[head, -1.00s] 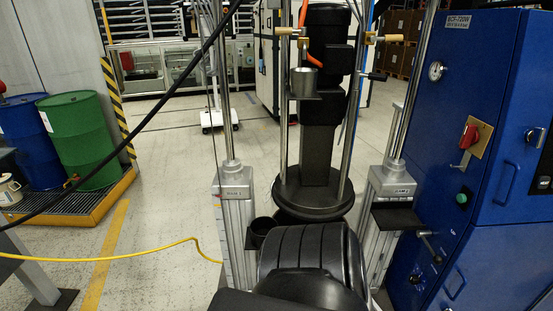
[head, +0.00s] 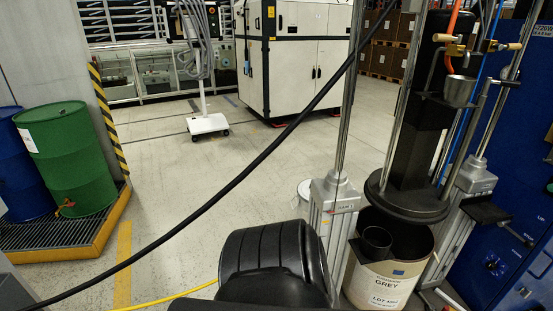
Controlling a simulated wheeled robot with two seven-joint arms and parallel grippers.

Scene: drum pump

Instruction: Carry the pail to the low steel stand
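A cream pail (head: 388,284) with a label reading "GREY" and "LOT" stands under the drum pump, at the lower right of the head view. Its mouth is open and dark, with a small black cup (head: 376,241) in front of the rim. The pump's round black follower plate (head: 410,203) is above the pail. A pale round lid or container top (head: 304,188) shows behind the pump's left post, partly hidden. I cannot make out the low steel stand for certain.
A green drum (head: 68,160) and a blue drum (head: 22,165) stand on a yellow-edged grate (head: 70,233) at left. A black hose (head: 235,185) crosses the view. A blue cabinet (head: 520,225) is at right.

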